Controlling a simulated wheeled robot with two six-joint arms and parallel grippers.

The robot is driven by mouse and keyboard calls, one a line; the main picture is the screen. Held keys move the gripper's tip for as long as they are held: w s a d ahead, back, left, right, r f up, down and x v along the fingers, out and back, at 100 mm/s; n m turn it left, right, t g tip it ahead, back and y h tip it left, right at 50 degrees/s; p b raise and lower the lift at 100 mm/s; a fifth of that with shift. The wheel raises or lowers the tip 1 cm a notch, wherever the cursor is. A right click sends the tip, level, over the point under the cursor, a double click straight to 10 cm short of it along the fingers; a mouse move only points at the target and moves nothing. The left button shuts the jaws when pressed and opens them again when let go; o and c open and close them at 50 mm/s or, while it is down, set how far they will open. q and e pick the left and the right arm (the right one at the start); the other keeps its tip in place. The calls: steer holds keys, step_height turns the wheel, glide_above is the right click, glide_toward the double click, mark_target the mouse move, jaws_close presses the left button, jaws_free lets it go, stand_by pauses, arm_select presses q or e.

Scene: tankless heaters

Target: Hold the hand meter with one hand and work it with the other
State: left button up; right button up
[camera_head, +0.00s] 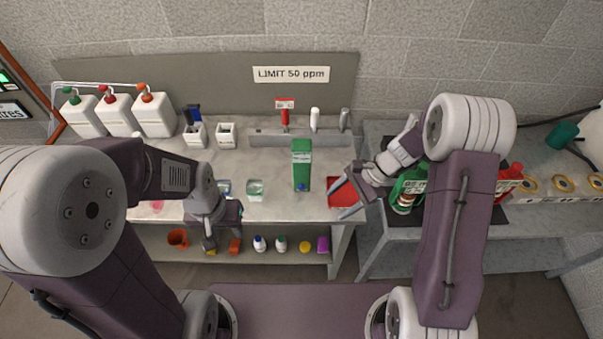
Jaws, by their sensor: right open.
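I cannot pick out the hand meter for certain. A small dark blue item (193,114) stands in a white holder (195,136) at the back left of the bench. My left gripper (224,222) is over the bench's front edge, left of a small glass beaker (255,190). Its fingers are dark and small, and I cannot tell whether they are apart or hold anything. My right gripper (341,201) is open with its fingers over the red tray (335,186) at the bench's right end. Nothing shows between its fingers.
A tall green box (302,166) stands mid-bench between my grippers. White jugs (115,114) stand at the back left. A rail (265,137) with upright items runs along the back. Right of a gap, another counter (535,208) holds green and red bottles. Small items sit on the lower shelf (210,262).

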mark_target(305, 181)
steer(key=w+f+m+t+y+b, duration=0.1)
steer(key=w+f+m, duration=0.1)
steer(key=w+m, duration=0.1)
steer(key=w+f+m+t+y, duration=0.1)
steer(key=w+f+m+y, duration=0.1)
steer(key=w, duration=0.3)
steer(key=w+a+f+m+t+y+b, duration=0.1)
steer(key=w+f+m+t+y, duration=0.1)
steer(key=w+f+m, duration=0.1)
steer(key=shift+w+f+m+b, duration=0.3)
steer(key=shift+w+m, duration=0.2)
steer(key=shift+w, duration=0.25)
steer(key=shift+w+a, duration=0.1)
steer(key=shift+w, duration=0.15)
steer(key=shift+w+a+f, duration=0.15)
steer(key=shift+a, duration=0.2)
steer(key=b+x, duration=0.4)
steer(key=x, duration=0.4)
steer(key=shift+w+a+f+b, duration=0.2)
steer(key=shift+a+b, duration=0.25)
steer(key=shift+a, duration=0.15)
arm_select(q)
step_height(305, 181, down, 8)
steer(key=shift+f, duration=0.2)
arm_select(e)
steer(key=shift+c, duration=0.4)
steer(key=c, duration=1)
